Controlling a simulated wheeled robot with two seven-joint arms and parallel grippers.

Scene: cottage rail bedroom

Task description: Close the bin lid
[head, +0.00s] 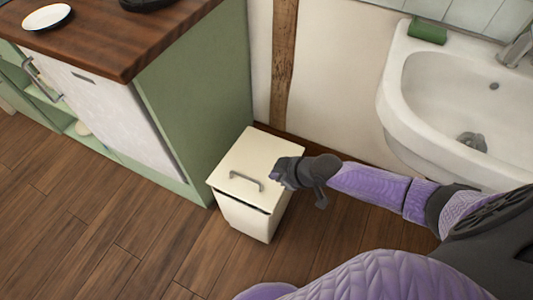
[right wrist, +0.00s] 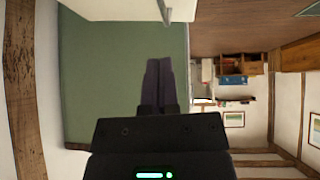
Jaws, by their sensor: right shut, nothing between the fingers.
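A cream bin (head: 243,219) stands on the floor against the green cabinet side. Its flat cream lid (head: 258,152) lies over the top, with a thin dark gap along the front edge. A grey bar handle (head: 245,181) is on the lid near the front. The lid's edge (right wrist: 120,9) and handle (right wrist: 164,12) also show at the top of the right wrist view. My right gripper (head: 275,176) is shut and empty, over the lid's right side near the handle; I cannot tell whether it touches. Its closed fingers (right wrist: 159,82) point at the green panel. My left gripper is out of view.
The green cabinet (head: 195,105) with a wooden worktop (head: 110,40) is left of the bin. A white basin (head: 425,85) juts from the wall at right. A wooden post (head: 284,65) stands behind. The plank floor (head: 120,240) in front is clear.

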